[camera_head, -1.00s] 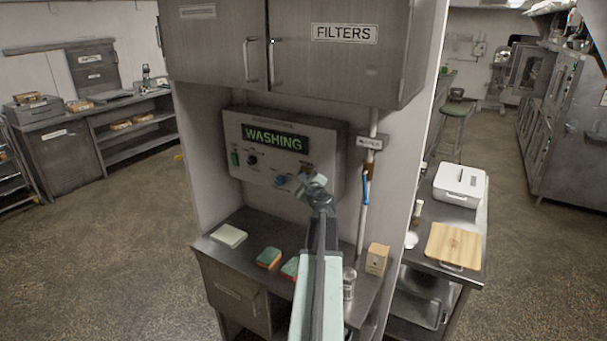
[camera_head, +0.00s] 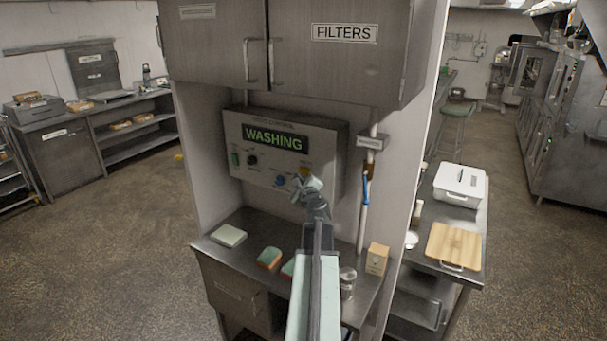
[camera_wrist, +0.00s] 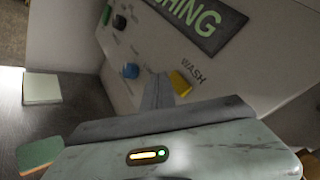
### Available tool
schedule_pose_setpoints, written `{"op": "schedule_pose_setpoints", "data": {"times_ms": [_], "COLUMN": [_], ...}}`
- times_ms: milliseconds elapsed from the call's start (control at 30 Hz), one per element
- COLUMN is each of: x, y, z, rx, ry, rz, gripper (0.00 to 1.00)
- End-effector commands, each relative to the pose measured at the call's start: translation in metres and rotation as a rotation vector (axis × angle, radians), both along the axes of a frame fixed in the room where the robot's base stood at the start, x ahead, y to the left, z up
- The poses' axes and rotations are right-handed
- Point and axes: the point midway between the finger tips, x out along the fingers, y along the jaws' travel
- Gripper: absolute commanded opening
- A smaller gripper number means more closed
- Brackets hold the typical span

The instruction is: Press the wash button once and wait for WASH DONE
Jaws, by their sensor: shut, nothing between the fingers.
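The control panel (camera_head: 322,150) is a grey box on the wall under the cabinets. Its display (camera_head: 275,138) reads WASHING in green letters. In the wrist view the yellow wash button (camera_wrist: 181,84) sits under the label WASH (camera_wrist: 193,72). In the head view my gripper hides part of the panel's lower right. My gripper (camera_head: 302,183) is shut and empty in front of the panel. In the wrist view its fingertips (camera_wrist: 158,84) are just left of and below the yellow button; I cannot tell whether they touch it. A blue knob (camera_head: 279,181) is left of the gripper.
The counter below holds a pale pad (camera_head: 229,235), a green and orange sponge (camera_head: 268,258), a metal shaker (camera_head: 347,283) and a wooden block (camera_head: 377,259). A pipe with a blue valve handle (camera_head: 366,189) runs right of the panel. Cabinets (camera_head: 345,60) hang above.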

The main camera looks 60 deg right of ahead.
Motion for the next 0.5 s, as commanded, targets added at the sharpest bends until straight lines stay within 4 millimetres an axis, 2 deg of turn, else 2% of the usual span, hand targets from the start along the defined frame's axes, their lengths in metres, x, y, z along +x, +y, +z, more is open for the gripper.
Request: {"op": "schedule_pose_setpoints", "data": {"times_ms": [300, 500], "x": [-0.001, 0.0], "y": [0.033, 0.034], "z": [0.0, 0.0], "rx": [0.0, 0.0], "ry": [-0.001, 0.0], "rz": [0.001, 0.0], "gripper": [0.0, 0.0]}}
